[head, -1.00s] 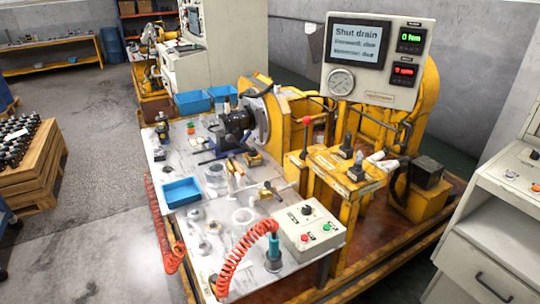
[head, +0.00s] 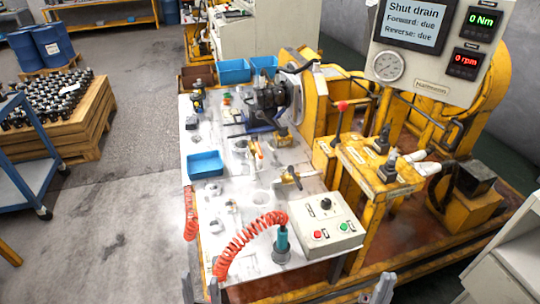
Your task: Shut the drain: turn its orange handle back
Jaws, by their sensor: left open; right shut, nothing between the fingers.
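A small brass-orange fitting with a dark part (head: 290,177) sits at the right edge of the bench top, left of the yellow frame. It may be the drain valve, but it is too small to tell which way its handle points. Slim orange pieces (head: 257,149) lie farther back, near the dark motor (head: 270,97). My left gripper (head: 200,291) is at the bottom edge, open and empty, by the bench's near left corner. My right gripper (head: 377,290) is at the bottom edge, shut and empty, in front of the yellow frame. Both are well short of the fitting.
The screen (head: 412,22) reads "Shut drain", with 0 Nm and 0 rpm beside it. A control box (head: 322,222), a red coiled hose (head: 245,230) with a teal tool (head: 282,240) and a blue tray (head: 206,164) are on the bench. A red-knobbed lever (head: 340,115) stands upright behind.

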